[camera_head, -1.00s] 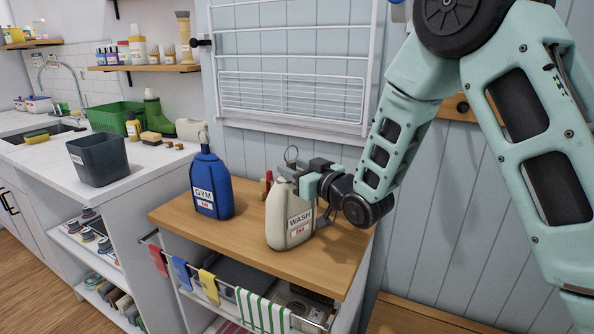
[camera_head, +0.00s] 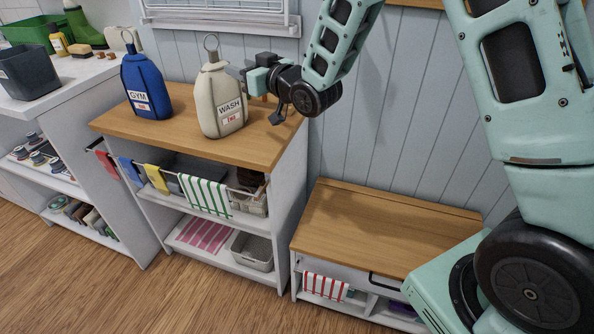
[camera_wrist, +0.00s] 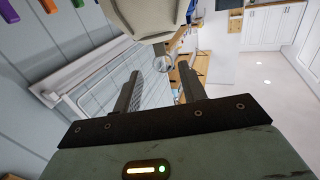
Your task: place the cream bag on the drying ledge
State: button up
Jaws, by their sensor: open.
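The cream bag (camera_head: 218,98), labelled WASH, stands upright on the wooden top (camera_head: 245,149) of the white shelf unit, right of a blue GYM bag (camera_head: 147,88). Its metal ring (camera_head: 211,42) points up. My gripper (camera_head: 236,73) is open and empty just right of the cream bag's upper part, apart or barely touching; I cannot tell which. In the wrist view the cream bag (camera_wrist: 150,14) is at the top edge, beyond my open fingers (camera_wrist: 158,88), with its ring (camera_wrist: 163,64) seen between them. I cannot tell which surface is the drying ledge.
A lower wooden bench (camera_head: 375,228) at right has a clear top. A rail with hanging cloths (camera_head: 205,195) runs along the shelf unit's front. A white wall rack (camera_head: 220,18) is behind the bags. A counter with a grey bin (camera_head: 28,72) is at left.

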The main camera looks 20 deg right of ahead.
jog(key=s+a+f+g+h, duration=0.25)
jog(key=s+a+g, duration=0.4)
jog(key=s, duration=0.35)
jog(key=s+d+f+n+g+h, duration=0.1)
jog(key=s+g, duration=0.4)
jog(key=s, duration=1.1)
jog(key=s+d+f+n+g+h, duration=0.1)
jog(key=s+g, duration=0.4)
jog(key=s, duration=1.1)
notch_tip(320, 180, down, 2)
jog(key=shift+n+h, duration=0.5)
jog(key=shift+h, duration=0.45)
notch_tip(320, 180, up, 7)
jog(key=p, duration=0.7)
